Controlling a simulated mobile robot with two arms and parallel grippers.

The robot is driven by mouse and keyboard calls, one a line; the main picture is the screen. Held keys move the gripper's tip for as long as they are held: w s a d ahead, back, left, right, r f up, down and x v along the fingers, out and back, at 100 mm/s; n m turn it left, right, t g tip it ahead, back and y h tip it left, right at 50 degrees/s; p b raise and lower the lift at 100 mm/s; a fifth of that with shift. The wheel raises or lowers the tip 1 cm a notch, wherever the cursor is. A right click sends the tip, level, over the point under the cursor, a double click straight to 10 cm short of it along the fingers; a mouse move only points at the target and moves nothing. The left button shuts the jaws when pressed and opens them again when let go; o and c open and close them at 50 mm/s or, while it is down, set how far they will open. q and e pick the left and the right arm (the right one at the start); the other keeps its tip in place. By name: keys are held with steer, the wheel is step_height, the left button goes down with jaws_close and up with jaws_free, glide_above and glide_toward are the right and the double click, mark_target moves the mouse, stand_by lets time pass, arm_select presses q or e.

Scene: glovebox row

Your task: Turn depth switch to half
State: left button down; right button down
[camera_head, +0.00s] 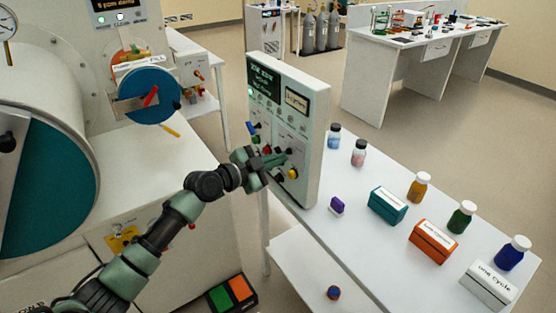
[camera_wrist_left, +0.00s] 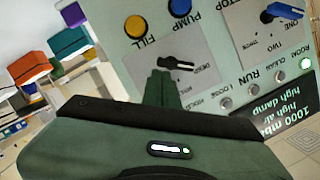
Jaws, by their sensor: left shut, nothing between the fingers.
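The upright control panel (camera_head: 311,150) stands on the white table and also fills the upper right of the left wrist view (camera_wrist_left: 215,75), where its lettering is upside down. There, a black rotary switch with a white-tipped pointer (camera_wrist_left: 177,64) sits on a grey plate; I cannot read its labels surely enough to name it or its setting. My left gripper (camera_head: 282,159) is shut and empty in front of the panel. Its fingertips (camera_wrist_left: 160,78) appear just short of the first switch; contact cannot be told. My right gripper is not in view.
A yellow FILL button (camera_wrist_left: 136,27) and blue PUMP button (camera_wrist_left: 180,7) are close to the switch. Boxes, such as the teal one (camera_head: 388,205), and several bottles stand right of the panel. The glovebox (camera_head: 160,165) is on the left.

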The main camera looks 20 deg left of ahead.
arm_select(q)
steer(key=m+b, duration=0.1)
steer(key=b, duration=0.2)
steer(key=f+m+t+b, duration=0.1)
steer(key=m+b, duration=0.2)
steer(key=b, duration=0.2)
steer(key=shift+a+f+m+y+b, duration=0.15)
steer(key=shift+f+m+y+b, duration=0.15)
steer(key=shift+f+y, duration=0.1)
